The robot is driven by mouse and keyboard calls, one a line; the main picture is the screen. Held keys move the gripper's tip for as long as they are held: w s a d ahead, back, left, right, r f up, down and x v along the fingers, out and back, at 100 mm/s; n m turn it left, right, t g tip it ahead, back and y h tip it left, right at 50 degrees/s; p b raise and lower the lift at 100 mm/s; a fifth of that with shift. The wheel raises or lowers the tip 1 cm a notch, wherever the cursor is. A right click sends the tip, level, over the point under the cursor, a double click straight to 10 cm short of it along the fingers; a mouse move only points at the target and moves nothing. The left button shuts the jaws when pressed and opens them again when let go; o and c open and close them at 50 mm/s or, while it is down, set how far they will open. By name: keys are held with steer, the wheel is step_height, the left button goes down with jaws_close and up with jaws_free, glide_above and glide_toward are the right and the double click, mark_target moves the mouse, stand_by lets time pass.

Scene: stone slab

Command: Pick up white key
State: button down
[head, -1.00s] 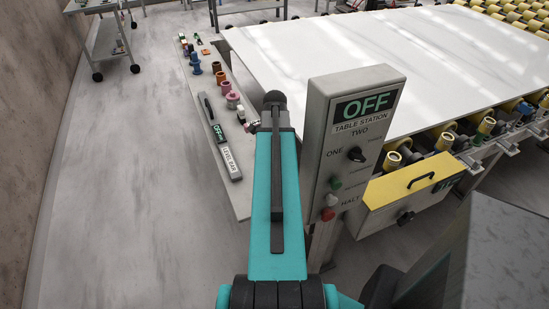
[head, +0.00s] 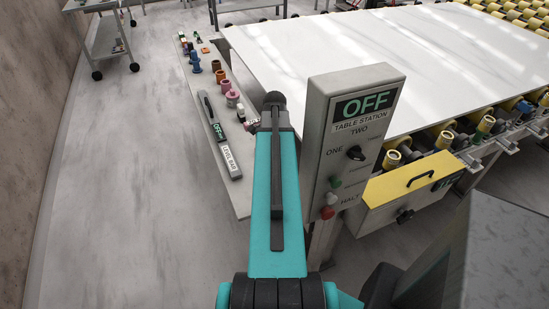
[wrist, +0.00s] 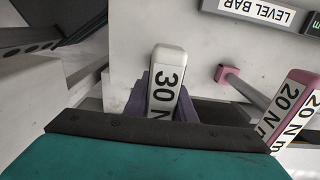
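In the wrist view a white key (wrist: 168,72) with a black "30 N" label stands just beyond the dark front edge of my gripper (wrist: 162,128). The lower part of the key and the rest of its label are hidden behind that edge. In the head view my arm hides the gripper.
The control post (head: 345,130) stands close right of my arm, beside the large white slab (head: 400,60).

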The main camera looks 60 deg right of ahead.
steer(key=shift+r, duration=0.15)
stand_by(0.3)
steer(key=shift+r+b, duration=1.25)
steer(key=shift+r, duration=3.6)
